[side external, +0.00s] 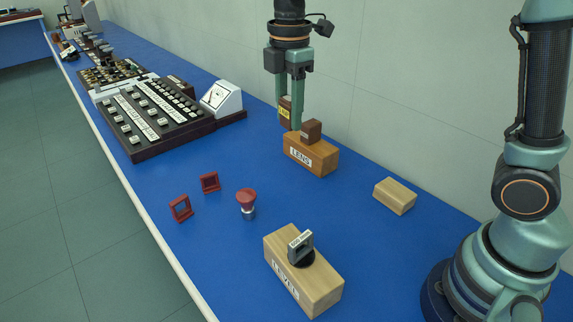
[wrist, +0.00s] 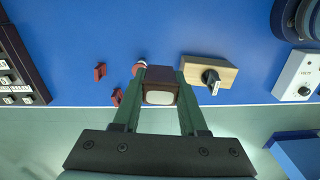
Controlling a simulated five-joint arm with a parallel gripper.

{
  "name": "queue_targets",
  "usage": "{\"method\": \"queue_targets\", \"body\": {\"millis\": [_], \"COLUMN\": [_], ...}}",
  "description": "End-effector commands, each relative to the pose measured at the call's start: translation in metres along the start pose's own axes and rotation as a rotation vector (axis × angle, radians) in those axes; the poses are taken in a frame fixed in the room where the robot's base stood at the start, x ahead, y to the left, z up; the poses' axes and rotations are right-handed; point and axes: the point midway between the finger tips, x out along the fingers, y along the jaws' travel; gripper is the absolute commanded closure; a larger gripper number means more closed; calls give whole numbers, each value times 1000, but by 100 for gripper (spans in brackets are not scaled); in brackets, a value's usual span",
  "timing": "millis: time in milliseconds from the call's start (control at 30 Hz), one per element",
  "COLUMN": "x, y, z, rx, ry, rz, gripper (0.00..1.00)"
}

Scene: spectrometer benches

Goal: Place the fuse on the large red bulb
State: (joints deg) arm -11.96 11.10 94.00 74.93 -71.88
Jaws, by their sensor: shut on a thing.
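The fuse, which I take to be the small brown block with a yellow label (side external: 285,108), is held between the fingers of my gripper (side external: 291,122). In the wrist view its brown body with a pale oval face (wrist: 160,92) sits between the fingers (wrist: 156,80). My gripper is shut on it, above the table beside the wooden LENS block (side external: 312,155) in the side view. The large red bulb (side external: 246,198) stands upright on a silver base, left of and nearer than the gripper.
A small brown block (side external: 311,131) sits on the LENS block. Two red frames (side external: 181,208) (side external: 209,182) stand left of the bulb. A wooden block with a black knob (side external: 312,284) and a plain wooden block (side external: 395,195) are nearer. Control panels (side external: 155,115) stand at far left.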

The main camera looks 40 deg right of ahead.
Motion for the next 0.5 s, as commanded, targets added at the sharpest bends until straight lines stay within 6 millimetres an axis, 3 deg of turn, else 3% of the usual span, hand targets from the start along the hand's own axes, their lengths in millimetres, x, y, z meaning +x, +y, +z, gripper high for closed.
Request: {"method": "queue_targets", "body": {"millis": [200,500], "x": [-19,-34], "y": [30,47], "z": [-41,-76], "rx": [-56,-102], "ry": [0,0], "rz": [0,-1], "gripper": [100,100]}}
